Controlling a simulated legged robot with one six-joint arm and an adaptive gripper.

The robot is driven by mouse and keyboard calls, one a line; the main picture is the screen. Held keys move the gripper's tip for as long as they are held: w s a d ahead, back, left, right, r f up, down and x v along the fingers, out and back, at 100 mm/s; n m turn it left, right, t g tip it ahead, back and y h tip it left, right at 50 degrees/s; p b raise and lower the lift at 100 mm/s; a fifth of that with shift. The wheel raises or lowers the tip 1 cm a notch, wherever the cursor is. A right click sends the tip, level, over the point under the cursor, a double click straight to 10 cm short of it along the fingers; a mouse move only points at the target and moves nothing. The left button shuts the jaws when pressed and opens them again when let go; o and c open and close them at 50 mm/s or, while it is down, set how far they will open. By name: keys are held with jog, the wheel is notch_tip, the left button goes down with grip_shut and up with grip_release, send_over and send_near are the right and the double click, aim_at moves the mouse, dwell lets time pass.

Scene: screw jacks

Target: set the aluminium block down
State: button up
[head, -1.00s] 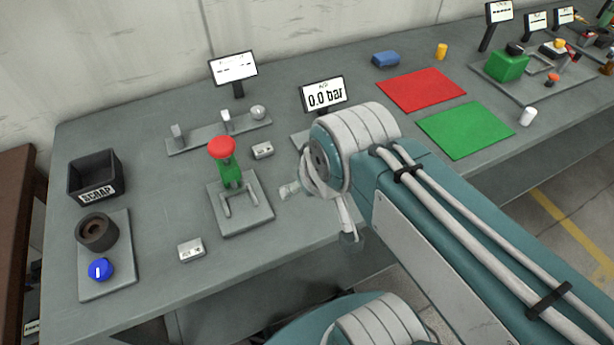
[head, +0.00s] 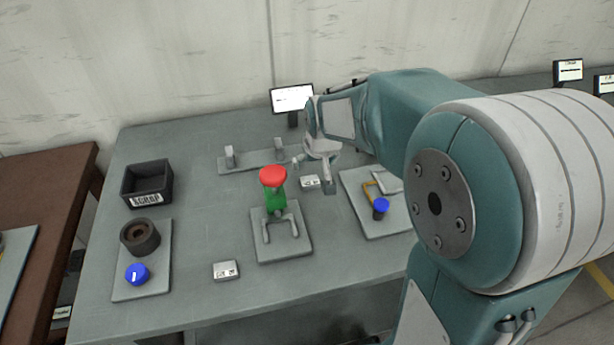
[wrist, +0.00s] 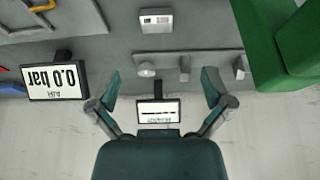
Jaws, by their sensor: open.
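My gripper (head: 312,172) hangs over the bench near the right end of a grey rail. In the wrist view its two fingers (wrist: 161,79) are spread apart, with nothing held between them. Two small light-grey blocks with printed faces lie on the bench. One block (head: 309,182) lies by my gripper and shows in the wrist view (wrist: 155,20); the other block (head: 226,270) lies front left. I cannot tell which is the aluminium block. The rail (head: 252,158) carries small grey posts; a round knob (wrist: 147,69) on it shows in the wrist view.
A green screw jack with a red top (head: 273,176) stands left of my gripper, looming close in the wrist view (wrist: 290,50). A small screen (head: 292,98) stands behind the rail. A scrap bin (head: 148,183) sits left. A plate with a blue knob (head: 381,205) lies right.

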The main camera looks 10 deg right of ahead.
aim_at(310, 180)
jog(key=x, duration=1.2)
jog(key=shift+w+d+f, duration=0.15)
jog(key=shift+w+d, duration=0.1)
jog(key=shift+w, duration=0.2)
jog(key=c, duration=1.2)
